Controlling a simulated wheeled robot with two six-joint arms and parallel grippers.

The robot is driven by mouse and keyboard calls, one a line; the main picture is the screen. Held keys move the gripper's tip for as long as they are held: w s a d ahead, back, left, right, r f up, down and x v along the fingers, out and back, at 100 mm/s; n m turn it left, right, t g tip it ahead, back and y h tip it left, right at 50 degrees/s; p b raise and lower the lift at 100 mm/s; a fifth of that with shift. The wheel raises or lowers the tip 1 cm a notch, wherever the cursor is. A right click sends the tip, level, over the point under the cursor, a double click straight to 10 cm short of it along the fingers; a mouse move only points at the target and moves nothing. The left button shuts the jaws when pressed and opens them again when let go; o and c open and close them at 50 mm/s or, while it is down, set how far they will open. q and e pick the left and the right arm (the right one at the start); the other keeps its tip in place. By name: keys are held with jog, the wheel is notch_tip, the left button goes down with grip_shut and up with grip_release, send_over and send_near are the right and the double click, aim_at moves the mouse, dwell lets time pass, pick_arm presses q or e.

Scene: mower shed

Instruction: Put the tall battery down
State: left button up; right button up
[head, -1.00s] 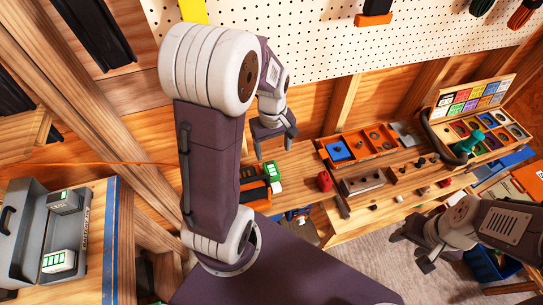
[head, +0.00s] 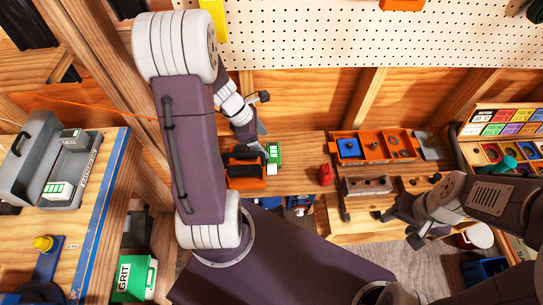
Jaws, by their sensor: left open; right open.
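A green-and-white battery (head: 273,155) stands on the back bench beside an orange-and-black item (head: 246,170). My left gripper (head: 257,138) is open and empty just above and behind the battery; I cannot tell whether it touches it. I cannot tell which battery is the tall one. My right gripper (head: 398,228) is open and empty in front of the back bench, at the right.
The back bench carries a red can (head: 325,174), an orange tray (head: 374,147) and a block with holes (head: 367,185). My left arm hides part of the bench. A green grit box (head: 134,277) is low at the left.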

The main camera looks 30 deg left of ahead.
aim_at(269, 150)
pick_arm(q)
jog(key=x, duration=0.3)
jog(key=shift+w+d+f+b, duration=0.1)
jog(key=shift+w+d+b, duration=0.05)
jog(key=shift+d+b, duration=0.2)
jog(key=x, duration=0.1)
jog(key=b+x, duration=0.1)
jog(key=x, duration=0.2)
jog(key=shift+s+f+b, duration=0.3)
jog(key=shift+f+b, duration=0.05)
jog(key=shift+b, duration=0.05)
jog(key=shift+w+d+f, duration=0.15)
jog(key=shift+w+f, duration=0.1)
jog(key=shift+f, duration=0.05)
jog(key=shift+s+r, duration=0.1)
jog(key=c, duration=0.7)
grip_shut()
notch_tip(269, 150, up, 10)
jog(key=p, duration=0.4)
jog(key=shift+f, duration=0.25)
jog(key=shift+r, duration=0.25)
